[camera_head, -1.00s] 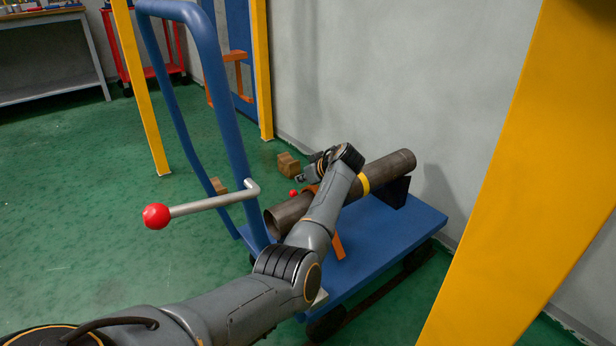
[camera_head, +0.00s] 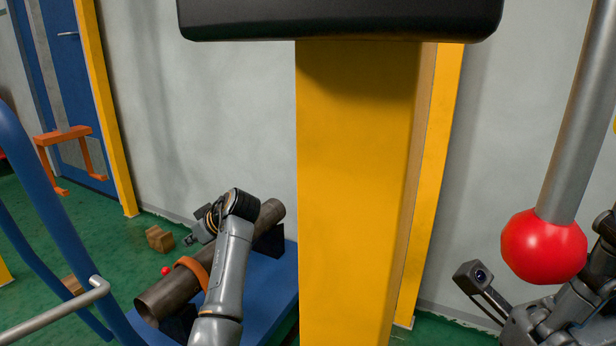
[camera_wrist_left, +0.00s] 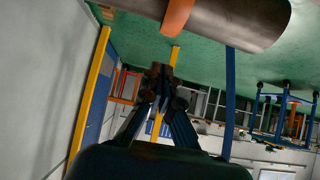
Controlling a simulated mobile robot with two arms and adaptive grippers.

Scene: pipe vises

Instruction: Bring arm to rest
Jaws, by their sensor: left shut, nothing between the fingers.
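My left arm reaches over a blue cart (camera_head: 262,290) that bears a rusty metal pipe (camera_head: 160,300). An orange clamp or strap (camera_head: 193,268) goes around the pipe. My left gripper (camera_head: 189,241) is just above and left of the pipe, apart from it. It is shut and empty; its closed fingers also show in the left wrist view (camera_wrist_left: 158,75), with the pipe (camera_wrist_left: 240,18) above them. My right gripper (camera_head: 598,250) is at the right edge, partly cut off, close to a red ball knob (camera_head: 543,246) on a grey lever. I cannot tell whether it touches or grips the knob.
A thick yellow post (camera_head: 350,190) with a black part (camera_head: 340,18) on top stands in the middle. The cart's blue handle frame (camera_head: 55,225) rises at the left. A wooden block (camera_head: 159,238) lies on the green floor near the grey wall.

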